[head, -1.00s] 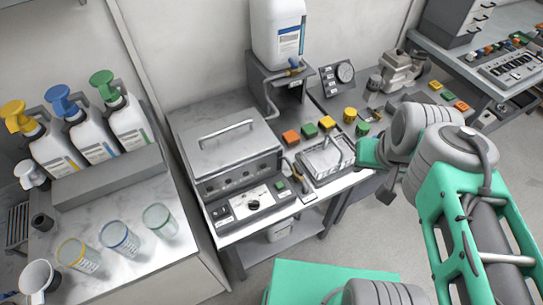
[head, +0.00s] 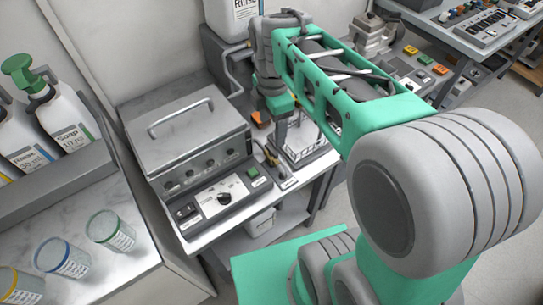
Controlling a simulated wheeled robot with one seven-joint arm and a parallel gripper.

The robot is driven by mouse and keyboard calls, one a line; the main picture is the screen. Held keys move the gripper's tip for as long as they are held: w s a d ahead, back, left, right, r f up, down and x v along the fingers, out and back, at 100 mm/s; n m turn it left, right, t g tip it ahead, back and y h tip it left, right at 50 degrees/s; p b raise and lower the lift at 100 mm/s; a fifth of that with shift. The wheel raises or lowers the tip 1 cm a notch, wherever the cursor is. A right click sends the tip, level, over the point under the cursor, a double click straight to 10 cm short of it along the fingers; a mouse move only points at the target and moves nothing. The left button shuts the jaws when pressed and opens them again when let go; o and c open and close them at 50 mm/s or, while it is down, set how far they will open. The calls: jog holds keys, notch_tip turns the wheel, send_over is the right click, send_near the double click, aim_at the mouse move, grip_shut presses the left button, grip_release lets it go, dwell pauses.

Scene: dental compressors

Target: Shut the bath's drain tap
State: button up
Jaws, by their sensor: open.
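The bath (head: 190,135) is a grey metal box with a handled lid, shut, standing on the bench left of centre. Its front panel carries a dial and a green button. A small drain tap (head: 268,157) with a brownish lever sits low at the bath's right front corner. The angle of its lever is too small to tell. My gripper (head: 280,138) hangs down just right of and behind the tap, apart from it as far as I can see. The fingers are small and dark; nothing shows held between them. My arm hides part of the bench behind.
A wire basket in a tray (head: 308,150) stands close right of the tap. A white rinse container (head: 232,18) stands behind on a grey stand. Soap bottles (head: 62,115) and several cups (head: 110,230) are on the left counter. Coloured blocks lie farther right.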

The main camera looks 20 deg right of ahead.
aim_at(272, 149)
jog(key=shift+w+f+n, duration=0.2)
jog(key=shift+f+n, duration=0.7)
jog(key=shift+f, duration=0.05)
notch_tip(272, 149, down, 7)
jog(key=shift+f, duration=0.1)
jog(key=shift+c, duration=0.2)
jog(key=c, duration=1.3)
